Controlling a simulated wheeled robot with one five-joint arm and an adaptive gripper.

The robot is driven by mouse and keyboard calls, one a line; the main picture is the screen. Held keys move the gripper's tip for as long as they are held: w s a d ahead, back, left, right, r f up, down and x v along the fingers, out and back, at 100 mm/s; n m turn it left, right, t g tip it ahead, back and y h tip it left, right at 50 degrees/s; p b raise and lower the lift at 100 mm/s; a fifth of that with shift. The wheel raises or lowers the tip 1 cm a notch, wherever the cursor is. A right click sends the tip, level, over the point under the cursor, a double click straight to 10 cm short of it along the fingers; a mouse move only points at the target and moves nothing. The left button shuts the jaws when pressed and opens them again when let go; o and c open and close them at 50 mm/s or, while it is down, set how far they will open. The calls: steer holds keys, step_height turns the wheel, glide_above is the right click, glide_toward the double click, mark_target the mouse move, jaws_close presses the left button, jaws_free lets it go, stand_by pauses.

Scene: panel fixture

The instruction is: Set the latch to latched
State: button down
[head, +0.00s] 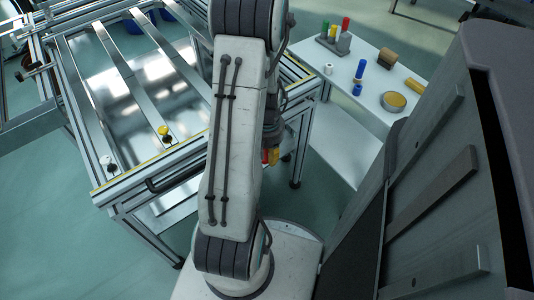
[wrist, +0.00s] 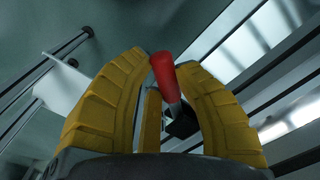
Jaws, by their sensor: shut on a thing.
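The latch shows in the wrist view as a red handle (wrist: 163,76) on a short metal shaft with a dark base (wrist: 184,124). My gripper (wrist: 162,65) has its yellow fingers on both sides of the red handle and is shut on it. The handle's end sticks up between the fingertips and leans a little left in that view. In the head view my arm hides most of my gripper (head: 271,156); only bits of yellow and red show beside the arm, at the right front corner of the frame table. The latch's set position cannot be told.
A metal frame table (head: 150,177) with slats stands at left, with a yellow knob (head: 164,131) and a white knob (head: 107,161) near its front edge. A white side table (head: 340,84) behind right holds several small items. A large grey panel (head: 440,170) stands close at right.

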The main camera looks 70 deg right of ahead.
steer(key=shift+f, duration=0.1)
steer(key=c, duration=0.9)
jaws_free()
step_height(320, 180, up, 12)
steer(key=shift+r, duration=0.1)
stand_by(0.4)
steer(key=shift+w, duration=0.1)
